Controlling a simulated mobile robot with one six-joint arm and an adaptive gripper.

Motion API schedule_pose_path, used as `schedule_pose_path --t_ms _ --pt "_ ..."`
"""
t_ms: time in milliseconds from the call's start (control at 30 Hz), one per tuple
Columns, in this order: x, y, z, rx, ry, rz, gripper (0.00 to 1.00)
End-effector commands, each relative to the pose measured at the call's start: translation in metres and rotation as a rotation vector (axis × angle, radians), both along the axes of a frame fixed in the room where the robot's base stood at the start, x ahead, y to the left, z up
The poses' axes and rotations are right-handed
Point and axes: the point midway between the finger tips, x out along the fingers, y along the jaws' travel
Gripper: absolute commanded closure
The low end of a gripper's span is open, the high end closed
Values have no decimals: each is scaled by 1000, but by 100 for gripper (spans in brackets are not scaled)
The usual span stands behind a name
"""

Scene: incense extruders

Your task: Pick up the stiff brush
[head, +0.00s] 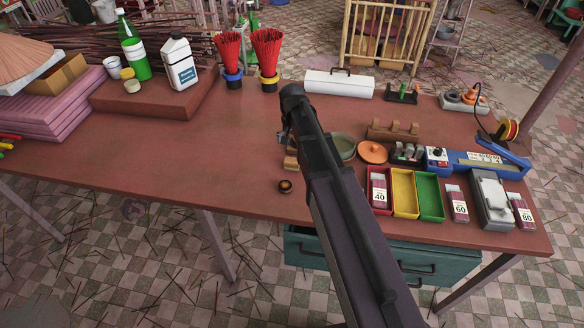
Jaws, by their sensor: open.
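My arm reaches over the red-brown table (130,168) from the lower right. My gripper (285,138) hangs over the middle of the table, mostly hidden behind my own arm. Its jaws are open, and I see nothing held in them. Just below the gripper in the picture, a small tan wooden piece (291,162) shows at the left edge of my arm. It may be part of the stiff brush, but my arm covers the area and I cannot tell. No other brush is clearly visible.
A small dark round item (285,186) lies near the front edge. Bundled red sticks (229,52) stand behind. The table's left-front area is clear.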

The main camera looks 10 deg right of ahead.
Motion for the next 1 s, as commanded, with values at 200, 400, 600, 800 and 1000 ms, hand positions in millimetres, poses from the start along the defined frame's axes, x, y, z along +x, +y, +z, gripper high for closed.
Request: schedule_pose_path --t_ms 200,400,600,800,1000 --pt "0 0 -21 0 0 0 0" --pt "0 0 -36 0 0 0 0" --pt "0 0 -49 0 0 0 0" --pt "0 0 -53 0 0 0 0" --pt "0 0 -52 0 0 0 0"
